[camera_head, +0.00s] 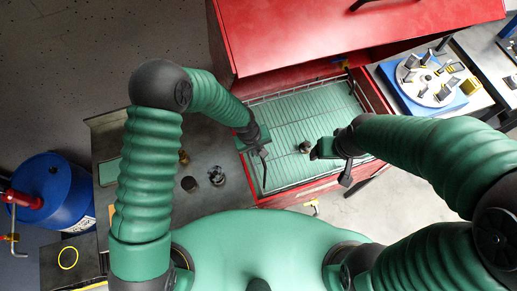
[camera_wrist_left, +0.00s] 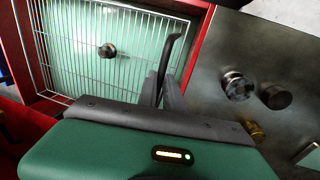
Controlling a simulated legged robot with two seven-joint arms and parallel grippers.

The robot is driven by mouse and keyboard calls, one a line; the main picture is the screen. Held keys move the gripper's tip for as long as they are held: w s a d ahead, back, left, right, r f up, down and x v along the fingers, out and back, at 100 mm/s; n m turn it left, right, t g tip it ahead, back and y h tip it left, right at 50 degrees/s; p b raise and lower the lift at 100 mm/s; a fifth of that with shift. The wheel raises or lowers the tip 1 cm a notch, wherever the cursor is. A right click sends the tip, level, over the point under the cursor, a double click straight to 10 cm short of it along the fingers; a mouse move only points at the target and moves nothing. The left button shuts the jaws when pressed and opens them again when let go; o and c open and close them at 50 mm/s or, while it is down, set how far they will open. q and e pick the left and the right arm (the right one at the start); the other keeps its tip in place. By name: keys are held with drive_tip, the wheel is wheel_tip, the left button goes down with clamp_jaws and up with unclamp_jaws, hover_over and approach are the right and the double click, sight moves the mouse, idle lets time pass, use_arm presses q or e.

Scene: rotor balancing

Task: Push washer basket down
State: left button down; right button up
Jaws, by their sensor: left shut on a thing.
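The washer basket (camera_head: 290,115) is a wire grid tray in the red parts washer, over a pale green floor. It also shows in the left wrist view (camera_wrist_left: 75,52). A small dark round part (camera_head: 305,147) sits in it, seen too in the left wrist view (camera_wrist_left: 107,50). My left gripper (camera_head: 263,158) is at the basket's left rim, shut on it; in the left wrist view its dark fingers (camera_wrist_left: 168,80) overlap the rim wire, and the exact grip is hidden. My right gripper (camera_head: 346,178) is over the basket's near right side; its jaws are unclear.
The washer's red lid (camera_head: 350,30) stands raised behind the basket. A grey bench (camera_head: 212,160) with several small metal parts is left of the washer. A blue drum (camera_head: 62,195) stands far left. A blue fixture with a round plate (camera_head: 430,85) is on the right table.

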use_arm(q)
drive_tip(key=s+a+b+x, duration=0.1)
drive_tip(key=a+b+x, duration=0.2)
drive_tip(key=b+x, duration=1)
drive_tip(key=x, duration=0.4)
drive_tip(key=shift+f, duration=0.2)
drive_tip(key=shift+w+a+r, duration=0.1)
drive_tip(key=c, duration=1.6)
unclamp_jaws()
drive_tip(key=shift+o, duration=0.6)
drive_tip(key=shift+a, duration=0.1)
